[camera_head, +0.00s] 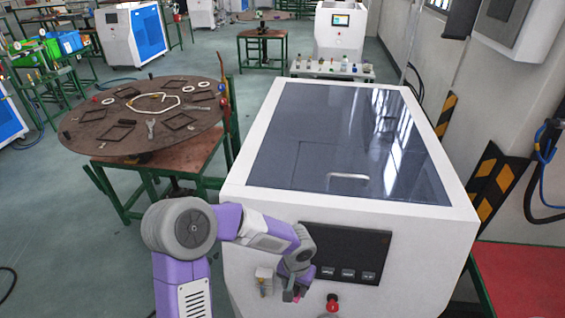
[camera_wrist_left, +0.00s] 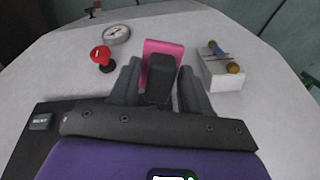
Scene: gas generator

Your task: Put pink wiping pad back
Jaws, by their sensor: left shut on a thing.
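My left gripper (camera_head: 290,286) is low at the front face of the white generator cabinet (camera_head: 236,205), below its dark display panel (camera_head: 346,252). In the left wrist view the fingers (camera_wrist_left: 160,88) are shut on a dark block that joins the pink wiping pad (camera_wrist_left: 163,47). The pad's pink face sticks out past the fingertips, close to the white surface. I cannot tell whether it touches. My right gripper is not in view.
A red button (camera_head: 333,302) and a round gauge (camera_wrist_left: 116,34) are beside the gripper. On its other side is a white block with a brass fitting (camera_head: 264,281). A round brown table (camera_head: 150,120) with frames and tools stands at left. A dark glass lid (camera_head: 330,135) tops the cabinet.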

